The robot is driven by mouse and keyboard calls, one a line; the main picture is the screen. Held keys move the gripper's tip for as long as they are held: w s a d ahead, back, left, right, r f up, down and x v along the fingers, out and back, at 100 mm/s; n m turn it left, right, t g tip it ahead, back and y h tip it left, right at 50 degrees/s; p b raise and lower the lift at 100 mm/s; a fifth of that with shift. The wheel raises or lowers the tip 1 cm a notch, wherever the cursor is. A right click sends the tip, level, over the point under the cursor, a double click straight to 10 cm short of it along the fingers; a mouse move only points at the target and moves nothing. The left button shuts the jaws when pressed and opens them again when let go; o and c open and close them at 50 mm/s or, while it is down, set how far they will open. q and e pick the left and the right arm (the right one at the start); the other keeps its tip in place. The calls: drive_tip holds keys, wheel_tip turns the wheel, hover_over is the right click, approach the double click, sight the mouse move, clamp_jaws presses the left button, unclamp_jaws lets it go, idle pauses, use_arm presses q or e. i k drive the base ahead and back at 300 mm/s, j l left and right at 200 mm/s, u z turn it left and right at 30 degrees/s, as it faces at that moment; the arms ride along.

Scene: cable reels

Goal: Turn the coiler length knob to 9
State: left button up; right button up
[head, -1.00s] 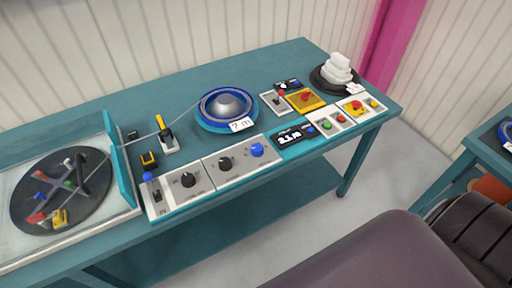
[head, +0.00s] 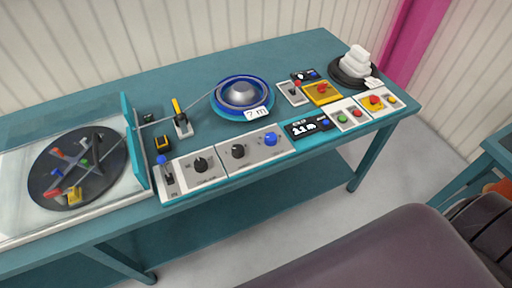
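The coiler's control panels run along the front edge of a teal bench (head: 185,85). One white panel has a black knob (head: 201,165) beside a blue-topped lever (head: 163,163). The panel to its right has another black knob (head: 238,151) and a blue knob (head: 271,139). Their labels and scales are too small to read, so I cannot tell which is the length knob or its setting. A black display (head: 308,127) right of the blue knob shows white digits I cannot read surely. Neither gripper is in view.
A dark wheel (head: 78,170) lies behind clear guarding at left. The space before the knobs is clear.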

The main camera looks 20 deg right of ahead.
sight(270, 139)
drive_tip(key=k+l+u, duration=0.1)
drive_tip(key=l, duration=1.15)
